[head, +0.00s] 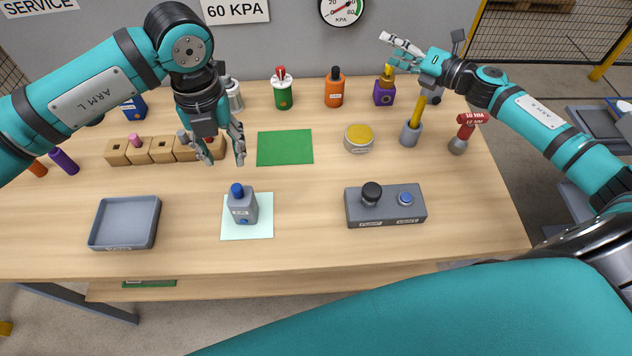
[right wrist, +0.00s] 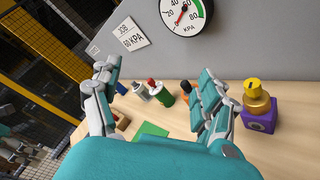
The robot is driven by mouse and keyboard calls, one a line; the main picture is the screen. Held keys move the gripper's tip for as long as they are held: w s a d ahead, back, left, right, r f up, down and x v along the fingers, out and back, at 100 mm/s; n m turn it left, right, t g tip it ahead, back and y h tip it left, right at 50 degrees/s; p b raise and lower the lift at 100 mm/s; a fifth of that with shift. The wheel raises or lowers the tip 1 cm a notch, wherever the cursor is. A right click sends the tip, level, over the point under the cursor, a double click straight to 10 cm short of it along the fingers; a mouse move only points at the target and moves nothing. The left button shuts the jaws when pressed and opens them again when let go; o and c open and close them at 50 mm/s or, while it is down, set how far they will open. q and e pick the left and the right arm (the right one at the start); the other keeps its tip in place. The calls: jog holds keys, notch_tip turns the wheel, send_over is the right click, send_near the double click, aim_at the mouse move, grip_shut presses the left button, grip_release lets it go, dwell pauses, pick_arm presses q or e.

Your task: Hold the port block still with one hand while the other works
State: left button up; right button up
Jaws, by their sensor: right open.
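A grey block with a blue cap and a blue round front (head: 243,208) stands upright on a pale mat (head: 246,231); its label is too small to read. I cannot tell for certain that it is the port block. A purple block with a brass-coloured top (head: 384,95) stands at the back right; it also shows in the right wrist view (right wrist: 260,115). My left gripper (head: 224,150) is open and empty, above and behind the grey block. My right gripper (head: 387,50) is open and empty, raised near the purple block; its spread fingers show in the right wrist view (right wrist: 158,75).
A control box (head: 386,214) with a black knob and blue button sits front right. An empty grey tray (head: 120,243) lies front left. Wooden blocks (head: 165,150), bottles, a yellow-lidded tin (head: 359,138) and a yellow-handled tool (head: 412,130) stand behind. The green mat (head: 285,147) is clear.

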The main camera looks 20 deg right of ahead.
jog(key=s+a+f+n+g+y, duration=0.2)
jog(key=s+a+f+n+g, duration=0.25)
jog(key=a, duration=0.45)
jog(key=s+a+f+n+g+y, duration=0.1)
jog(key=s+a+f+n+y, duration=0.15)
jog(key=s+a+n, duration=0.4)
jog(key=n+g, duration=0.5)
jog(key=n, duration=0.3)
send_near(253, 198)
jog(key=shift+t+y, duration=0.25)
jog(key=x, duration=1.2)
jog(key=shift+s+a+f, duration=0.1)
jog(key=shift+a+f, duration=0.2)
jog(key=shift+a, duration=0.05)
jog(key=shift+c, duration=0.3)
jog(key=c, duration=1.3)
